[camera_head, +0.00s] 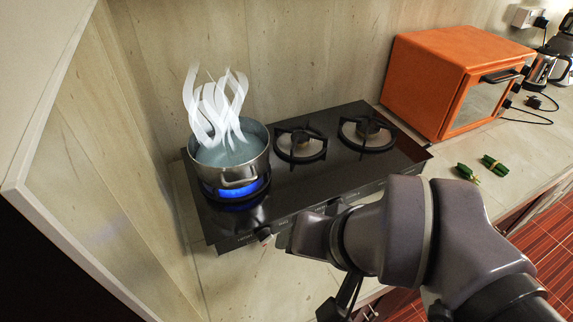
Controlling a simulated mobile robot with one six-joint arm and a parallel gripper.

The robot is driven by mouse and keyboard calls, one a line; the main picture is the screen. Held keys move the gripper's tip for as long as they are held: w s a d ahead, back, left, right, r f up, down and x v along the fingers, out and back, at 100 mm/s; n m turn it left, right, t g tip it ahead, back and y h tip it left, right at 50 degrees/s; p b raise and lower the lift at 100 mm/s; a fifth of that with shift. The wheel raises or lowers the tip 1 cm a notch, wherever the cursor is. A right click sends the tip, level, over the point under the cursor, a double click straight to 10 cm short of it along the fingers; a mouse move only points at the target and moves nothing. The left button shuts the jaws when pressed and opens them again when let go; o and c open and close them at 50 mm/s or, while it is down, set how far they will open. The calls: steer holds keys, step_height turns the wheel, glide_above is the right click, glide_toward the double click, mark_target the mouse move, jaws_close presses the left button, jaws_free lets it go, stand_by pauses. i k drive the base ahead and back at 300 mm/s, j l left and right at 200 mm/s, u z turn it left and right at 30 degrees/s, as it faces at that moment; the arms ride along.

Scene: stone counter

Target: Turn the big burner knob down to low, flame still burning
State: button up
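The gas stove (240,230) is a black cooktop with a front panel facing me. A blue flame (238,190) burns on its left burner, under a steel pot (232,170). My wrist (315,238) is just right of this knob and hides much of the panel to the right. Dark slim parts hang below my wrist, but I cannot make out the fingers or whether they touch anything.
White steam (215,105) rises from the pot. Two unlit burners (300,143) are to its right. An orange toaster oven (440,70), green bundles (467,171) and a kettle (540,70) stand farther right on the counter. A wall panel bounds the left side. Some counter is clear in front.

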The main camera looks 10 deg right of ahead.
mark_target(264, 235)
steer(key=k+j, duration=0.1)
steer(key=j, duration=0.4)
steer(key=j+u, duration=0.1)
steer(key=j, duration=0.35)
steer(key=k+j, duration=0.15)
steer(key=j, duration=0.35)
